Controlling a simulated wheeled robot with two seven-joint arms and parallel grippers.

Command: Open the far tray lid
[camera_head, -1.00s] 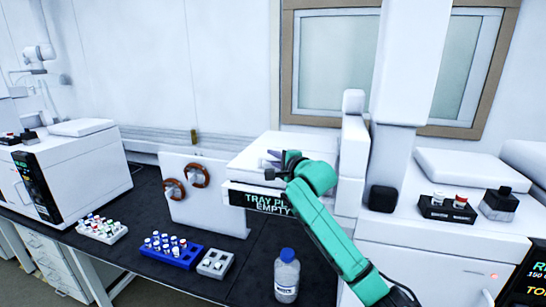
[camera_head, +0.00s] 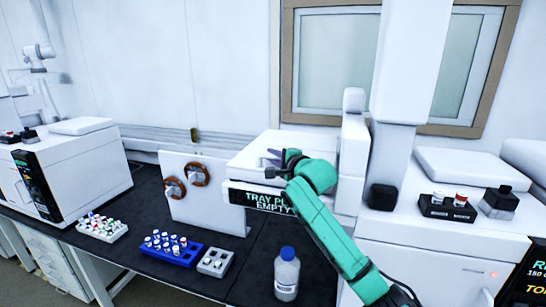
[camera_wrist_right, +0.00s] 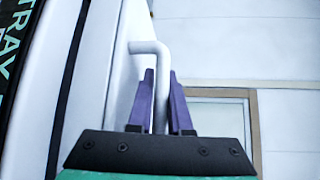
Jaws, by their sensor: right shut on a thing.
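The white tray unit with its flat lid (camera_head: 252,154) stands at the middle back of the bench in the head view. A dark label (camera_head: 258,199) reading "TRAY" and "EMPTY" is on its front. The lid looks flat in the head view. My right gripper (camera_head: 275,162) is over the lid's front part. In the right wrist view its purple fingers (camera_wrist_right: 163,100) are shut on a white bent handle (camera_wrist_right: 150,48), which stands out from a white surface. My arm hides part of the label and lid. My left gripper is not in view.
A capped bottle (camera_head: 287,275) stands in front of the tray unit. A blue vial rack (camera_head: 185,258), a small grey rack (camera_head: 216,263) and a white vial rack (camera_head: 103,229) are to its left. A white panel with two brown rings (camera_head: 215,205) stands beside the unit.

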